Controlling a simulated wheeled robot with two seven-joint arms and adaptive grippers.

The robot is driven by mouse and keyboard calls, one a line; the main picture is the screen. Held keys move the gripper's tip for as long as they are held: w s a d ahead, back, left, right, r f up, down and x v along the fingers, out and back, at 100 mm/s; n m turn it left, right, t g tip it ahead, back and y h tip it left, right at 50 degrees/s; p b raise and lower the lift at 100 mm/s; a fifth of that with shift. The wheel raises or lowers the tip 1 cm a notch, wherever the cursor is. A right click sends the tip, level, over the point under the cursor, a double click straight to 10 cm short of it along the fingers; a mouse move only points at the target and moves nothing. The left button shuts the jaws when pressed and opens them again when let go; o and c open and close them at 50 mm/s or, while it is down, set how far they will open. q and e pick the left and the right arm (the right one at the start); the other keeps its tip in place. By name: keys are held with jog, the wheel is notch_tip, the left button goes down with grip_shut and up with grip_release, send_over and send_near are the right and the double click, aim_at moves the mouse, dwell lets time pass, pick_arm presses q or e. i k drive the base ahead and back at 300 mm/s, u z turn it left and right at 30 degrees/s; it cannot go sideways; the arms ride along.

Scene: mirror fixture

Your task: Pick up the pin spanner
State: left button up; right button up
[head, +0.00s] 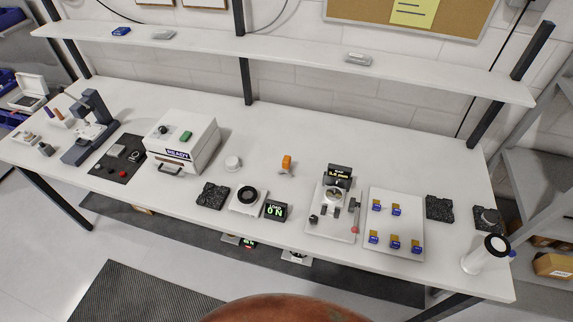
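I cannot make out the pin spanner with certainty. A slim grey upright piece with a red end (355,215) stands at the right side of the fixture plate (328,229), but it is too small to identify. The fixture carries a round metal part (332,199) and a dark display (339,174) with yellow text. Neither of my grippers is in view.
A long white bench (260,130) has a raised shelf (290,50) behind it. A white box (181,142), a load readout (276,211), a tray (396,224) with several blue-and-yellow pieces, and a white cylinder (479,260) stand on it. The back middle is clear.

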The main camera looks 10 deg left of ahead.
aim_at(285, 163)
jog(key=z, duration=0.95)
jog(key=k, duration=0.95)
jog(key=u, duration=1.3)
